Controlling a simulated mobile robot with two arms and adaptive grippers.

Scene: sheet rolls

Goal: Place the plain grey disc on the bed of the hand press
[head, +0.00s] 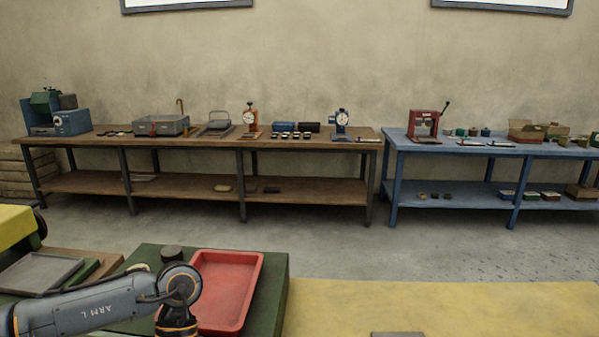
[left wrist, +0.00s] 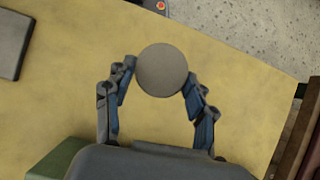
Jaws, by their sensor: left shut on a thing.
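My left gripper (left wrist: 159,78) is shut on the plain grey disc (left wrist: 162,68) and holds it by its edges, above a yellow surface in the left wrist view. The disc does not show in the head view, where my left arm comes in at the lower left and its gripper is cut off by the bottom edge. A red hand press (head: 424,121) with a dark lever stands at the left end of the blue table, far off at the right. Its bed is too small to make out clearly. My right gripper is not in view.
The blue table (head: 460,149) also bears several small jars and boxes. A brown workbench (head: 215,142) with several tools stands left of it. Nearby are a red tray (head: 228,290) and a yellow tabletop (head: 480,305). Grey floor (head: 330,240) lies open between.

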